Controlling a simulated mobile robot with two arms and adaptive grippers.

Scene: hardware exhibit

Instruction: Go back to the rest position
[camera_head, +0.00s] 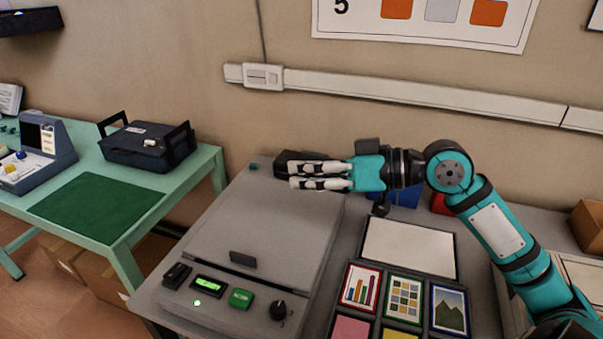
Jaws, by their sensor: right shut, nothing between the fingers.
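My right gripper (291,174) is at the end of a teal and black arm that comes in from the right. It points left, over the far part of a grey flat-lidded machine (258,218). Its fingers are shut and hold nothing. Whether the fingers touch the machine cannot be told. My left gripper is not in view.
The machine's front has a green-lit display (208,285), a green button (241,298) and a black knob (278,310). Picture cards (404,299) and a white panel (408,248) lie to its right. A green table (95,240) stands left with a black case (147,146).

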